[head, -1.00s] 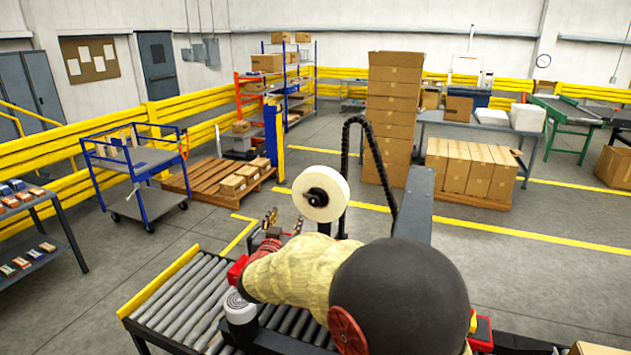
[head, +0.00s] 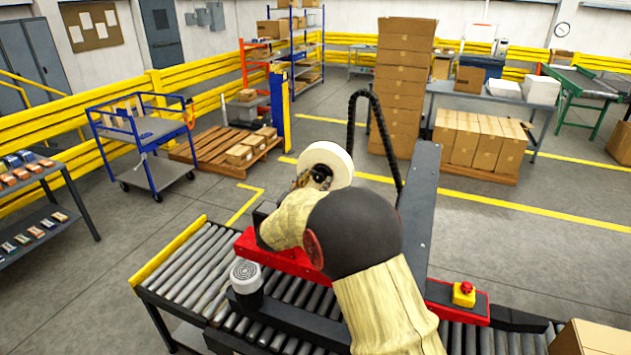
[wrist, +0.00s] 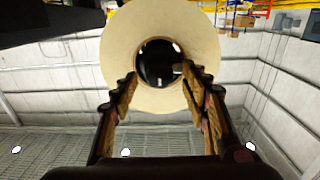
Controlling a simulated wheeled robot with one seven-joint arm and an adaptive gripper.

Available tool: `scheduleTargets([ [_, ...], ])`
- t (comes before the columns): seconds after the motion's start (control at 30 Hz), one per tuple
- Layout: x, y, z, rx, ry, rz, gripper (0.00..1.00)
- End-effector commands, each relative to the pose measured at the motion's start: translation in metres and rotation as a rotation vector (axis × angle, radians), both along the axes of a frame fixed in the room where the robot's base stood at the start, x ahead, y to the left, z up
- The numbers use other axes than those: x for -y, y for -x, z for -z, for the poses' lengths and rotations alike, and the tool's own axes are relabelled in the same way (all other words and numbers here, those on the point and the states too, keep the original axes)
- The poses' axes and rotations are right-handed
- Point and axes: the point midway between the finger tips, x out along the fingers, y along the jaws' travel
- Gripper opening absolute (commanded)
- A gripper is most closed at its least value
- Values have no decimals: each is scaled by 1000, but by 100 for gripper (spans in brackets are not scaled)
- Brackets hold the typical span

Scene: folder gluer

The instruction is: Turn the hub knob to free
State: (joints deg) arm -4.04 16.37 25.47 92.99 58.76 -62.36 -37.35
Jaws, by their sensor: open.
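A cream tape roll (head: 334,158) stands on its side above the roller conveyor, on a machine with a red and dark grey frame. In the wrist view the roll (wrist: 117,50) fills the upper middle. The dark round hub knob (wrist: 159,62) sits at its centre. My gripper (wrist: 165,82) is open, its two fingers pointing at the roll with the hub between their tips. I cannot tell whether the fingers touch the hub. In the head view my arm covers the lower part of the roll, and my gripper (head: 312,180) shows only partly. The knob's setting cannot be read.
The roller conveyor (head: 190,265) runs under the machine. A black cable chain (head: 350,110) arches beside the roll, and a dark upright (head: 424,200) stands to its right. A red stop button (head: 464,290) is at the right. Open floor lies beyond.

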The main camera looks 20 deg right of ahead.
Motion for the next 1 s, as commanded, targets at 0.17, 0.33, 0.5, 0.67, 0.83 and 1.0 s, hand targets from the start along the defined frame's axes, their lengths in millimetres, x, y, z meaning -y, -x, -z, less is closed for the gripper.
scheduleTargets([
  [0.17, 1, -1, -1, 1, 1, 0, 46],
  [0.33, 1, -1, -1, 1, 1, 0, 41],
  [0.5, 1, -1, -1, 1, 0, 0, 32],
  [0.67, 1, -1, -1, 1, 0, 0, 23],
  [0.83, 1, -1, -1, 1, 0, 0, 13],
  [1.0, 1, -1, -1, 1, 0, 0, 3],
])
